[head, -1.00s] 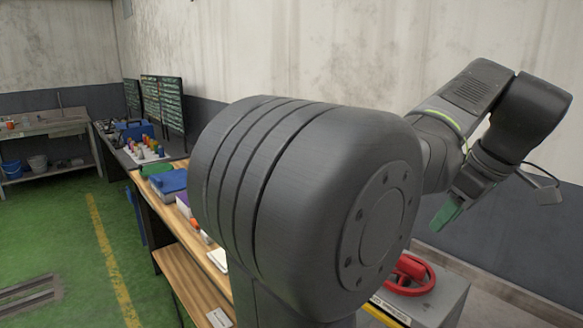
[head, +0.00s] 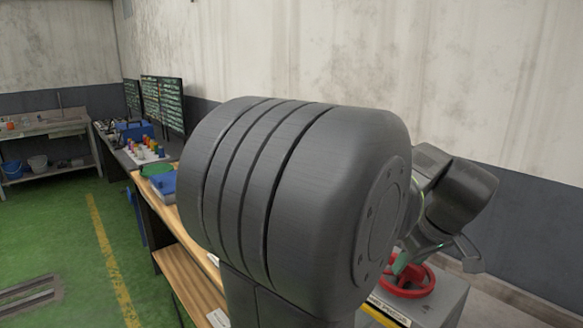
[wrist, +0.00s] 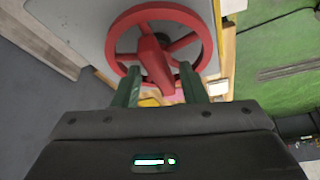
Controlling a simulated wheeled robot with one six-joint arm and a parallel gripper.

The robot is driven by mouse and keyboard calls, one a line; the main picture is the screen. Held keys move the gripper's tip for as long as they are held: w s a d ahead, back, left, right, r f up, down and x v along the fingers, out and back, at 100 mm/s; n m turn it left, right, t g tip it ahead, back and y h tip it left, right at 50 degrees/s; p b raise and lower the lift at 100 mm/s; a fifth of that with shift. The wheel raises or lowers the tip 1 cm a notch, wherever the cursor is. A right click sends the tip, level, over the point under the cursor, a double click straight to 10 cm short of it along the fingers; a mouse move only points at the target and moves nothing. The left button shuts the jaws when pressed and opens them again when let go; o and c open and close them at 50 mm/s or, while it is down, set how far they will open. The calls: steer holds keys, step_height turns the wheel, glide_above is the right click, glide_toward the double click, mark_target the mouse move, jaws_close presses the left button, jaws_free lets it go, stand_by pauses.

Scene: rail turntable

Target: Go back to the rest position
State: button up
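My gripper (wrist: 160,85) shows in the wrist view with its two green fingers spread apart. It is open, and I see nothing held between the fingers. Beyond the fingertips is a red handwheel (wrist: 196,20) with spokes and a raised red centre piece, on a grey cabinet. In the head view the red handwheel (head: 415,291) sits at the lower right, partly hidden by my arm. One green finger shows just above its left side there. I cannot tell whether the fingers touch the wheel.
The grey cabinet (head: 447,302) has a yellow edge and a label at its front. A wooden bench (head: 183,270) stands to its left, partly hidden by my arm. A dark table (head: 117,146) with coloured items is farther back. Green floor (head: 55,225) is open at left.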

steer(key=shift+a+m+h, duration=0.1)
steer(key=shift+m+h, duration=0.4)
steer(key=shift+m, duration=0.8)
steer(key=shift+a+m+h, duration=0.1)
steer(key=shift+m+h, duration=0.4)
steer(key=shift+m, duration=0.8)
